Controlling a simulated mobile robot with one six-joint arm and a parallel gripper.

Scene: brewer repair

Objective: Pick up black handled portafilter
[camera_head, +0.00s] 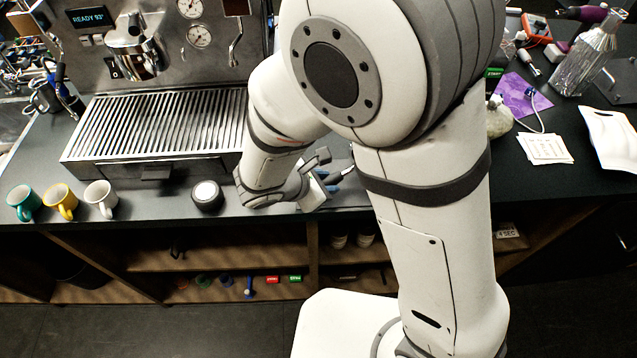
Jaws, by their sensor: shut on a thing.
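My gripper (330,179) is at the front part of the dark counter, right of the drip tray, partly hidden by my own arm. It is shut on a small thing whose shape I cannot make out. Bits of metal and blue show at the fingers. I cannot clearly pick out a black handled portafilter in this view; my arm covers the middle of the counter.
The espresso machine's slatted drip tray (165,123) stands at left. Teal (24,203), yellow (60,200) and white (100,198) mugs and a round black container (207,196) line the front edge.

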